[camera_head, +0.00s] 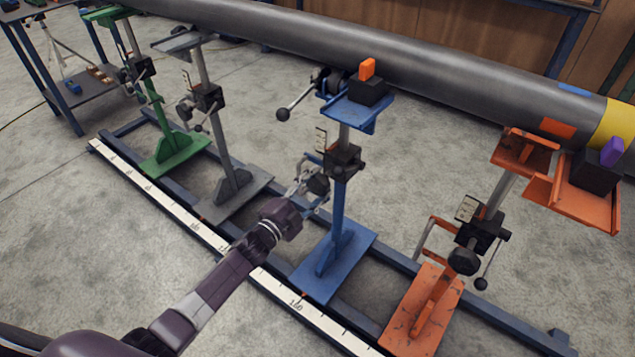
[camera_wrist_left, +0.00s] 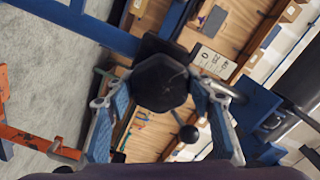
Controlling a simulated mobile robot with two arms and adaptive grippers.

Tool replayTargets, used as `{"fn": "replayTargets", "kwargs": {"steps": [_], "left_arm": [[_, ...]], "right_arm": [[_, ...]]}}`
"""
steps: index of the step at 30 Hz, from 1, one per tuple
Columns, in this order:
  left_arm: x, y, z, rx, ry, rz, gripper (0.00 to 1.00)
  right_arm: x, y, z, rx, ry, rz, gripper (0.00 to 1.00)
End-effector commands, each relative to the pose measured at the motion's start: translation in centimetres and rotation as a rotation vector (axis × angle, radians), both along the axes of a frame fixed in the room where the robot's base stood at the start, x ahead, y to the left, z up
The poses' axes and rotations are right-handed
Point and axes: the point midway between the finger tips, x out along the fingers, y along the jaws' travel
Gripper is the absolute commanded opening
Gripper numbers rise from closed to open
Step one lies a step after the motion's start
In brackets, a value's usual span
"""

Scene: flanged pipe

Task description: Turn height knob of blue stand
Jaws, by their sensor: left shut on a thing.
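The blue stand (camera_head: 338,205) stands upright on its blue base plate in the middle of the head view. Its black height knob (camera_head: 318,184) sits on the left side of the black clamp block (camera_head: 342,162). My left gripper (camera_head: 310,188) reaches in from the lower left and is at the knob. In the left wrist view the black faceted knob (camera_wrist_left: 160,82) lies between the two fingers of my left gripper (camera_wrist_left: 160,90), which is shut on it. A lever with a black ball (camera_wrist_left: 188,134) shows behind the knob. My right gripper is not in view.
A grey stand (camera_head: 210,100) and a green stand (camera_head: 150,100) are to the left, an orange stand (camera_head: 470,250) to the right. A long grey pipe (camera_head: 400,65) runs behind them. A white scale rail (camera_head: 190,225) lies along the front.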

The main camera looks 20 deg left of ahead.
Motion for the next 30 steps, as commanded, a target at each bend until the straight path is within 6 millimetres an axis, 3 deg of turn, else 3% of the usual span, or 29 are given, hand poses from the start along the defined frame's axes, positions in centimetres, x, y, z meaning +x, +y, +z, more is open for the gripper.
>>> {"fn": "replayTargets", "kwargs": {"steps": [21,22,27,30], "left_arm": [[-0.04,0.07,-0.16,-0.071,0.029,0.001,0.24],[-0.04,0.07,-0.16,-0.071,0.029,0.001,0.5],[-0.04,0.05,-0.13,-0.071,0.029,0.001,0.67],[-0.02,0.03,-0.09,-0.072,0.028,0.0,0.67]], "right_arm": [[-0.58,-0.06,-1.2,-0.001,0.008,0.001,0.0],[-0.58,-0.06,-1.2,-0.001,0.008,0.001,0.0],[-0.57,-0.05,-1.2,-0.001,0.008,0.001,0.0],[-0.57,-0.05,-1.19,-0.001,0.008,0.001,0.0]]}}
